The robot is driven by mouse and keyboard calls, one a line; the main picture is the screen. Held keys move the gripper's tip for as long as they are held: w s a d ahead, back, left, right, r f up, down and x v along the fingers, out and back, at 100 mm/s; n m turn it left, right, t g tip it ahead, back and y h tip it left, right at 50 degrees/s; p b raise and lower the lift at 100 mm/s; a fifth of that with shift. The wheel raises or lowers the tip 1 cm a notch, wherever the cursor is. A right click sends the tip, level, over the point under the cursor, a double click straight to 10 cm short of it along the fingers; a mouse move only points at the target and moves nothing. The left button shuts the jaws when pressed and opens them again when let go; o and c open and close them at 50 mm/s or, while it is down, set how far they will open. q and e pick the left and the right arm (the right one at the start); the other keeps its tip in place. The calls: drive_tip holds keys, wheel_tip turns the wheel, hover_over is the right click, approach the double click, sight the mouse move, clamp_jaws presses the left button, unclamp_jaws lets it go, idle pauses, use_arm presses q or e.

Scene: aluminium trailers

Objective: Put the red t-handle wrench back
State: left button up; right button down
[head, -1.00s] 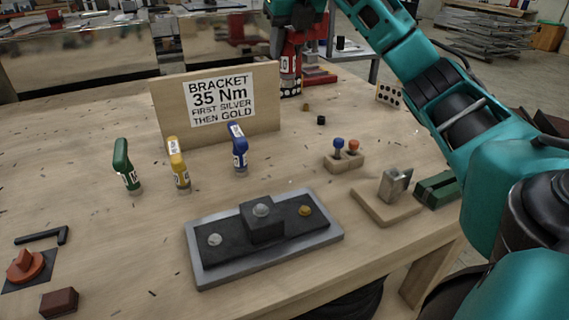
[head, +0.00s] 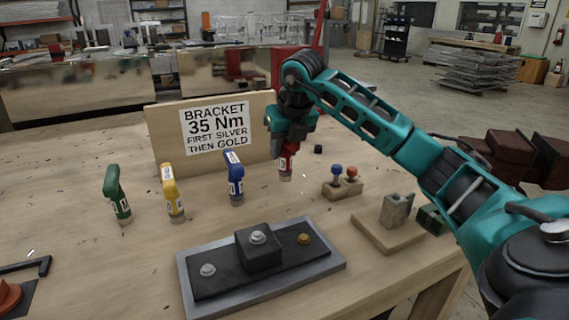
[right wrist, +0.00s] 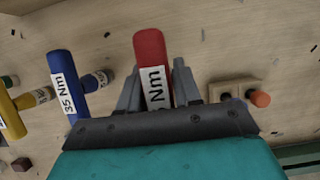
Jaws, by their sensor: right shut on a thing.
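My right gripper (head: 289,142) is shut on the red t-handle wrench (head: 286,163), which hangs upright with its tip down. The wrench shows a white label in the right wrist view (right wrist: 152,60), between the two fingers. It is to the right of the blue wrench (head: 235,178), roughly in line with the yellow wrench (head: 173,195) and green wrench (head: 118,195), which stand upright on the table. I cannot tell whether its tip touches the table. My left gripper is not in view.
A sign board (head: 165,150) reading "BRACKET 35 Nm" stands behind the row. A grey tray with a dark bracket (head: 259,248) and bolts lies in front. A wooden block (head: 342,190) with blue and orange knobs and a wooden fixture (head: 385,235) are at right.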

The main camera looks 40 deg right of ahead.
sight(284, 161)
drive_tip(key=shift+f, duration=1.7)
drive_tip(key=shift+f+b, duration=0.1)
drive_tip(key=shift+b, duration=0.25)
drive_tip(key=c, duration=0.8)
unclamp_jaws()
